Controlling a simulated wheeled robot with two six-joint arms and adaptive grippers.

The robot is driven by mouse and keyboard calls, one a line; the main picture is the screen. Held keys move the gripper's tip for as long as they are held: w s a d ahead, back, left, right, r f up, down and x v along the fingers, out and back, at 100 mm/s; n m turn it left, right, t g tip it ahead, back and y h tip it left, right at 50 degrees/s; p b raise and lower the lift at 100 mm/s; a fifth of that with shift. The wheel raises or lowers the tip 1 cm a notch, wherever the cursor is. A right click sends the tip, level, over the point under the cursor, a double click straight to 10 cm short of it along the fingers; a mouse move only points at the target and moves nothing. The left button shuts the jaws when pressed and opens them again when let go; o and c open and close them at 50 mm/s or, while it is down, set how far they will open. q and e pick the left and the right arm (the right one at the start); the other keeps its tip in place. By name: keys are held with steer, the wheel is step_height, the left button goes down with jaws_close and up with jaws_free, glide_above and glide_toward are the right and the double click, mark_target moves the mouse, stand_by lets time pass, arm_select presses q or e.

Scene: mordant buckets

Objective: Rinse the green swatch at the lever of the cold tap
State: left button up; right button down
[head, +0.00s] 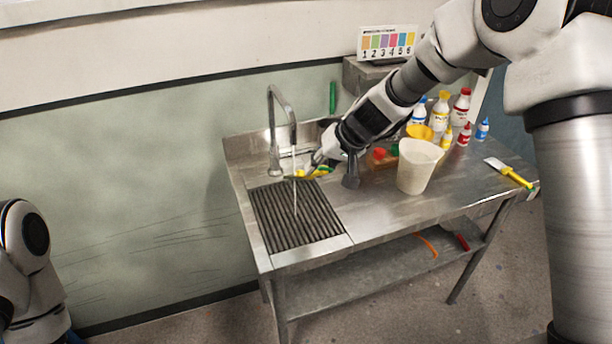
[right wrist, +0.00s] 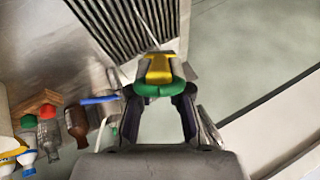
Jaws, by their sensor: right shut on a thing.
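My right gripper (head: 318,168) is at the sink beside the steel tap (head: 274,120). It is shut on a yellow-and-green piece, which I take for the green swatch (right wrist: 160,90); its yellow part lies beyond the green in the right wrist view. In the head view the held piece (head: 300,175) is at a thin stream of water under the spout; I cannot tell how much of it is wet. A blue lever (right wrist: 99,100) shows left of my right gripper (right wrist: 160,92) in the right wrist view, apart from it. My left gripper is out of view; only part of that arm shows.
A ribbed drain grate (head: 296,222) lies below the stream. A white bucket (head: 417,168), several bottles (head: 440,112) and a yellow-handled brush (head: 512,174) stand or lie on the steel bench to the right. A numbered colour card (head: 388,42) stands behind. A green strip (head: 333,97) is at the wall.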

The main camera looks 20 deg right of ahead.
arm_select(q)
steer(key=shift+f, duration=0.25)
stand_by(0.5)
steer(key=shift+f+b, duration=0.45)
steer(key=shift+b, duration=0.05)
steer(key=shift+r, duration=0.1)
stand_by(0.4)
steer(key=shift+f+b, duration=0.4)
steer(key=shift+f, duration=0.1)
